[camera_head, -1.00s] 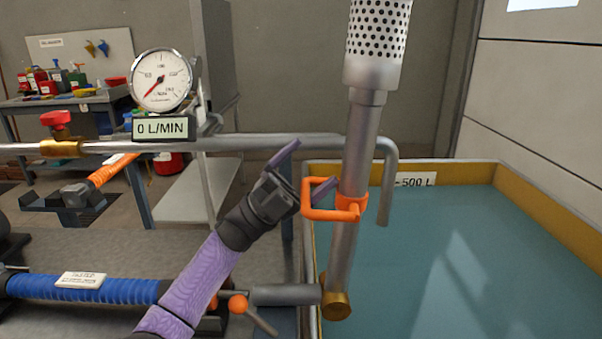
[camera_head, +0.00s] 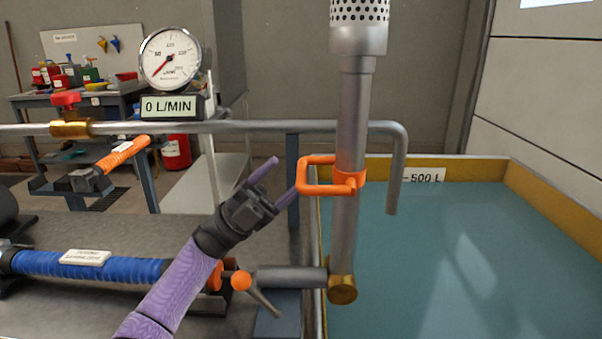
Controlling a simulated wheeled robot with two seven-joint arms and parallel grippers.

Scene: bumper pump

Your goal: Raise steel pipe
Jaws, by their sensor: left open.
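The steel pipe (camera_head: 343,235) stands nearly upright above its brass joint (camera_head: 342,289), with a perforated strainer (camera_head: 358,38) at its upper end. An orange handle (camera_head: 330,188) is clamped around the pipe and sticks out to the left. My left gripper (camera_head: 276,180) is open and empty, just left of the handle. One purple finger points up and the other points toward the handle's left side. I cannot tell whether that finger touches it. My right gripper is not in view.
A tank (camera_head: 409,161) of water with yellow walls lies right of the pipe. A horizontal pipe (camera_head: 230,126) with a gauge (camera_head: 170,58) and a 0 L/MIN display (camera_head: 172,106) runs behind. A blue hose (camera_head: 130,267) and an orange-knobbed lever (camera_head: 241,280) are low at left.

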